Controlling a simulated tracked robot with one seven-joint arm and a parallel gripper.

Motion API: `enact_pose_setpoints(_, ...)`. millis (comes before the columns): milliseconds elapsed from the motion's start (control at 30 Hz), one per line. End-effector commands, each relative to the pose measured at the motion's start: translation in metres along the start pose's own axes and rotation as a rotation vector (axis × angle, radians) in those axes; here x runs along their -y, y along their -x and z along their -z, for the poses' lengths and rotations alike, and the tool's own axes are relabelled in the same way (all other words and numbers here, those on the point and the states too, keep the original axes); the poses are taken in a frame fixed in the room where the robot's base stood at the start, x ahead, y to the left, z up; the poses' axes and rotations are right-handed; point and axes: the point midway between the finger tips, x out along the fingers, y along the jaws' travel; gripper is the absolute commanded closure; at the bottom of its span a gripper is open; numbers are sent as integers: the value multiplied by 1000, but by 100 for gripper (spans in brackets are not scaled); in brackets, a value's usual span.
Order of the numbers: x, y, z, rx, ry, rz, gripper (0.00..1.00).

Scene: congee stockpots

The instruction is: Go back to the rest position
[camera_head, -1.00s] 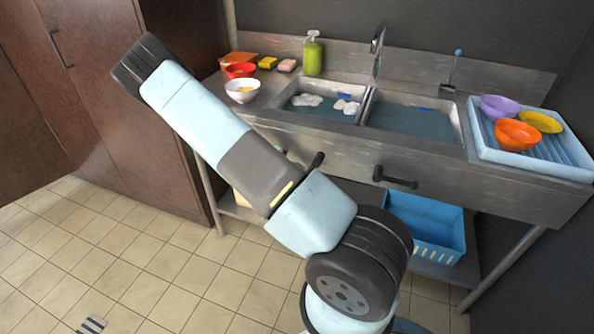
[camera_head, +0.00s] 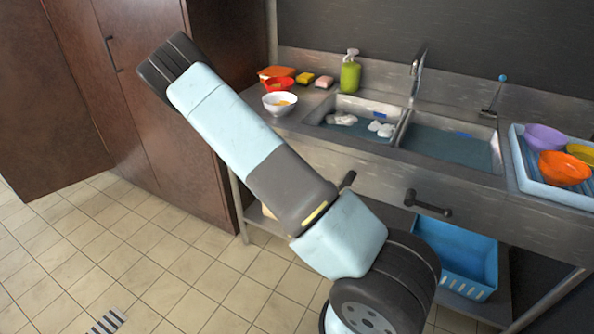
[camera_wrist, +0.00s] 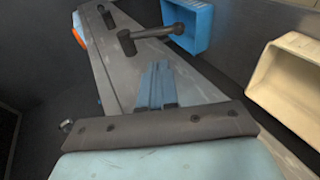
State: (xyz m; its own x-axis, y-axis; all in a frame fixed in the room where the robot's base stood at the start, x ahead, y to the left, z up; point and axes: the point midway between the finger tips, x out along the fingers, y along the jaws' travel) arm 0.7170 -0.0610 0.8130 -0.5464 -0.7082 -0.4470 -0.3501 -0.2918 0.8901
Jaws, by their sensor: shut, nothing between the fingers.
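My gripper (camera_wrist: 158,68) shows in the wrist view with its blue fingers together and nothing between them. It points toward the grey metal front of the sink unit, near a dark handle (camera_wrist: 150,36); the gap to it is hard to judge. In the head view my arm is folded in front of the sink unit (camera_head: 375,180), its bend high at the left. My gripper does not show in that view.
The sink unit holds a white bowl (camera_head: 280,104), a red bowl (camera_head: 278,84), a green soap bottle (camera_head: 350,75) and a blue rack (camera_head: 522,170) with bowls. A blue basket (camera_head: 455,262) sits on the lower shelf. Brown cabinets (camera_head: 150,130) stand left; tiled floor (camera_head: 120,250) is clear.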

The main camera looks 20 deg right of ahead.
Motion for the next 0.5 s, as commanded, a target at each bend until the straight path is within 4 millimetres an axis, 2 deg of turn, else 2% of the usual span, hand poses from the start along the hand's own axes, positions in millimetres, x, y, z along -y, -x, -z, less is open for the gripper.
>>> enact_pose_setpoints(500,-4,2,0,6,5,15,100)
